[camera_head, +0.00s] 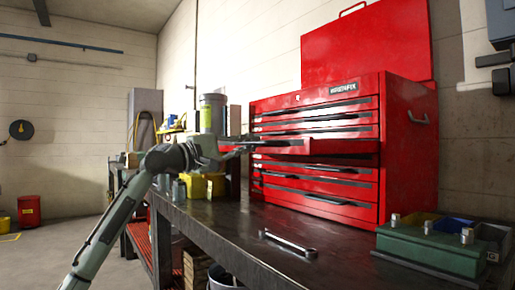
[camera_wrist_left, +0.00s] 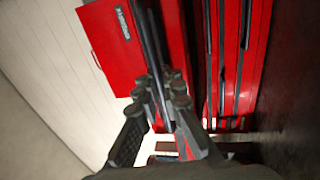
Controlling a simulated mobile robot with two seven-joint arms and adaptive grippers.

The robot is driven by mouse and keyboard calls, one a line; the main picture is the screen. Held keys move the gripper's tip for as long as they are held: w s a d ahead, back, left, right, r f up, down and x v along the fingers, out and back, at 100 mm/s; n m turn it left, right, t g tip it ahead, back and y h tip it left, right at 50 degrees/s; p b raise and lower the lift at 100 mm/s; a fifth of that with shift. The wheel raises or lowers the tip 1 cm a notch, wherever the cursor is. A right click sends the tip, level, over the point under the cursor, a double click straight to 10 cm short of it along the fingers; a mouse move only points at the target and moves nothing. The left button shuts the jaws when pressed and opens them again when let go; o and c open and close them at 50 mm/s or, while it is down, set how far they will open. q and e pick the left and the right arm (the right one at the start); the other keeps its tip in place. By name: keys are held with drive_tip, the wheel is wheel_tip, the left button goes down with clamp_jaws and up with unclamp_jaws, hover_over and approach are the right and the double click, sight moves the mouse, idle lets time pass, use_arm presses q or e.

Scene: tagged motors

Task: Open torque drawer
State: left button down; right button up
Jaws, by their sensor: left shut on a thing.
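A red tool chest (camera_head: 400,165) stands on the dark workbench with its lid (camera_head: 365,45) raised. One middle drawer (camera_head: 325,147) is pulled out beyond the other drawer fronts, with a dark gap beneath it. No label naming the drawer is readable. My left gripper (camera_head: 245,143) is at the front of this drawer, shut on its dark handle (camera_head: 280,143). In the left wrist view the fingers (camera_wrist_left: 165,90) close around a long dark bar along a red front. The exact finger contact is hard to see. My right gripper is in neither view.
A wrench (camera_head: 288,243) lies on the workbench (camera_head: 215,217) in front of the chest.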

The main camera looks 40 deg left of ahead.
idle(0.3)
use_arm(q)
drive_tip(key=c, duration=1.9)
unclamp_jaws()
drive_tip(key=shift+s, duration=0.1)
drive_tip(key=v, duration=1.2)
